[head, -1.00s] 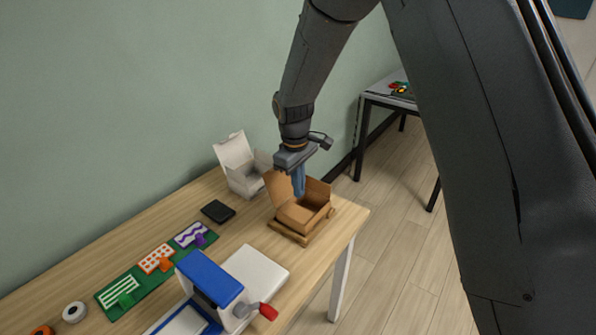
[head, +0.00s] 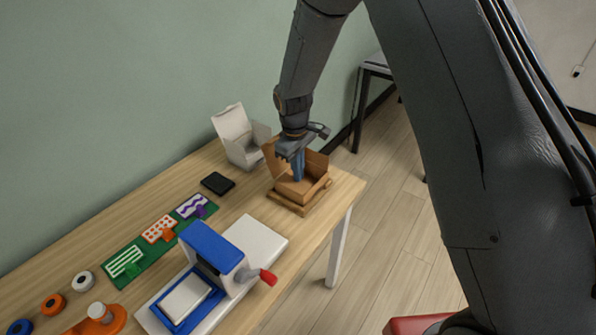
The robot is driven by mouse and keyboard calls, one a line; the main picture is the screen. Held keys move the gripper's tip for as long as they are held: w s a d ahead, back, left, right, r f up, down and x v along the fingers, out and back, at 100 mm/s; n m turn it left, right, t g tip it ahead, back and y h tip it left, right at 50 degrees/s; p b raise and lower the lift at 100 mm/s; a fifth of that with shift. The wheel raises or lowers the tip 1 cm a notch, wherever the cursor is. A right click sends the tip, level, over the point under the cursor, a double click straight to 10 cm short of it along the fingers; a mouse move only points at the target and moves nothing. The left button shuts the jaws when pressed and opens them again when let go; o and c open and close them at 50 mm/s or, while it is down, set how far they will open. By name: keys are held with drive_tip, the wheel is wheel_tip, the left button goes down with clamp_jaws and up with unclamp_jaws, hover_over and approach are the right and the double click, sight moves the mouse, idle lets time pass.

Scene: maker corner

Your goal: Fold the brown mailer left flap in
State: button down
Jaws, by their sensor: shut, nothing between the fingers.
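The brown mailer (head: 306,192) is an open cardboard box near the right end of the wooden table. One brown flap or panel (head: 272,158) stands up at its left, and another panel (head: 317,163) stands at its back right. My gripper (head: 298,178) points down, its blue-grey fingers together and empty, over or inside the box opening beside the upright left panel. I cannot tell whether the fingertips touch the cardboard. The fingers hide part of the box's inside.
A white open box (head: 243,150) stands close behind at the left. A black flat block (head: 217,184) lies nearby. A blue and white press with a red-tipped handle (head: 215,262) and a green board (head: 125,262) occupy the table's nearer part. The table's right edge is close to the mailer.

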drive_tip(key=shift+s+d+f, duration=0.1)
drive_tip(key=shift+d+f, duration=0.05)
drive_tip(key=shift+f, duration=0.35)
drive_tip(key=shift+r, duration=0.15)
drive_tip(key=shift+r+p, duration=0.75)
drive_tip(key=shift+r, duration=0.4)
wheel_tip(320, 180, up, 12)
drive_tip(key=b, duration=0.2)
drive_tip(key=s+d+m, duration=0.5)
drive_tip(key=s+d, duration=0.3)
drive_tip(key=s, duration=0.3)
drive_tip(key=s+d+m, duration=0.5)
drive_tip(key=s+d, duration=0.3)
drive_tip(key=s, duration=0.4)
drive_tip(key=shift+d+f+t+y, duration=0.2)
drive_tip(key=shift+d+t+y, duration=0.1)
drive_tip(key=shift+d, duration=0.1)
drive_tip(key=c, duration=2.5)
unclamp_jaws()
